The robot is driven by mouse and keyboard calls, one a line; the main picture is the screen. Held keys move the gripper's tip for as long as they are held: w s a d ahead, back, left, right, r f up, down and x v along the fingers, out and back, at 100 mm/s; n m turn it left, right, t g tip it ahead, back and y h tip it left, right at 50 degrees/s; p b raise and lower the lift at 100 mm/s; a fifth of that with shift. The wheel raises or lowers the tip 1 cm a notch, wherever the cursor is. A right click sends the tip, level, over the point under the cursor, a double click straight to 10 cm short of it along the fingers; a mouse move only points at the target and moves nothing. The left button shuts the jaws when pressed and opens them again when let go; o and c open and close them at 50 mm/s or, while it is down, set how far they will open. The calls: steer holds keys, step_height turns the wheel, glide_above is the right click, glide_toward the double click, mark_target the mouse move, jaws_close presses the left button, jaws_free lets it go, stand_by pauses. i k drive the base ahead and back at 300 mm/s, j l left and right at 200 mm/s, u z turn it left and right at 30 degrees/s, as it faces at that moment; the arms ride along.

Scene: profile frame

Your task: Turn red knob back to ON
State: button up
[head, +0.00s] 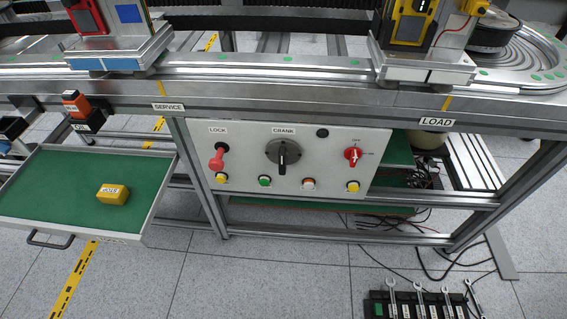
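The red knob (352,156) is on the right part of the white control panel (320,136), under the metal rail. Small lettering beside it seems to read OFF above and ON to the right. The knob's grip looks roughly upright, but it is too small to tell exactly which mark it points at. Nothing covers the knob. My gripper is not in view.
The panel also bears a red LOCK handle (217,160), a black CRANK (283,155) and several push buttons along its lower edge. A green-lined drawer (60,185) sticks out at left, holding a yellow block (113,194). Wrenches (420,298) stand in a floor rack at right.

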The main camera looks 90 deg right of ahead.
mark_target(353, 154)
steer(key=i+l+z, duration=0.1)
steer(key=z, duration=2.2)
